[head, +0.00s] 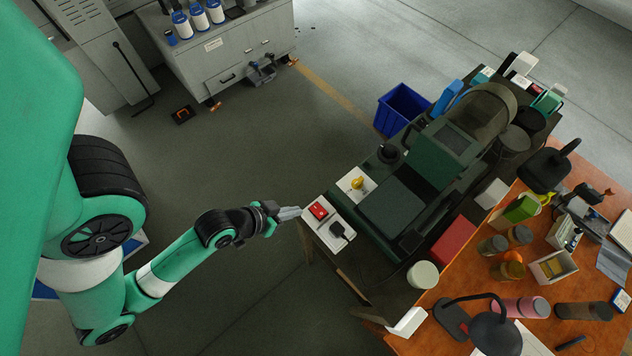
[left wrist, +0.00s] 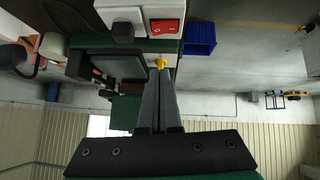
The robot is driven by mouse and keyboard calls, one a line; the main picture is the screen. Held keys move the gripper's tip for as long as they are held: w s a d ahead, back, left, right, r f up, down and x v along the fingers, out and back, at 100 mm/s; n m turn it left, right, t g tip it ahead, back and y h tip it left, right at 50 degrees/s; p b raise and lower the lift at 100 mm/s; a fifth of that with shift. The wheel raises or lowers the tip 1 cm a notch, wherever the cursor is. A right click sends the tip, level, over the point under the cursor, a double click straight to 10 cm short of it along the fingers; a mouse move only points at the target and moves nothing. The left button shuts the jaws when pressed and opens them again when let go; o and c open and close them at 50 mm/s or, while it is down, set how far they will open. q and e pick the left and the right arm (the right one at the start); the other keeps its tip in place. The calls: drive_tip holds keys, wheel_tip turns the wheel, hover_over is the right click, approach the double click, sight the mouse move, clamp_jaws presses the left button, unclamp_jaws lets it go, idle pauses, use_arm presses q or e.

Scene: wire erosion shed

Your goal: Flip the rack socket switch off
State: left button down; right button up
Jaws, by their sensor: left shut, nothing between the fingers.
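The white rack socket (head: 325,236) sits on the near-left end of the dark green machine bench, with a red rocker switch (head: 318,211) and a black plug (head: 342,231) in it. My left gripper (head: 297,213) is shut and empty, its fingertips beside the socket's left edge, just left of the switch in the picture. I cannot tell if they touch the socket. In the left wrist view the red switch (left wrist: 165,27) shows at the top beyond the shut fingers (left wrist: 158,80), with the plug (left wrist: 127,24) beside it. My right gripper is not in view.
A yellow knob (head: 357,183) on a white plate sits behind the socket. The green machine (head: 440,155) stands to the right. A cluttered orange table (head: 455,280) is at the lower right. A blue bin (head: 402,108) stands behind the bench. The floor left of the bench is clear.

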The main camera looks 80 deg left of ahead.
use_arm(q)
hover_over(324, 210)
drive_tip(key=s, duration=0.3)
drive_tip(key=f, duration=0.6)
drive_tip(key=shift+d+f+b, duration=0.4)
drive_tip(key=f, duration=0.2)
drive_tip(key=shift+d+f, duration=0.2)
drive_tip(key=shift+f, duration=0.15)
drive_tip(key=shift+f+b, duration=0.3)
drive_tip(key=shift+f, duration=0.3)
drive_tip(key=shift+w, duration=0.1)
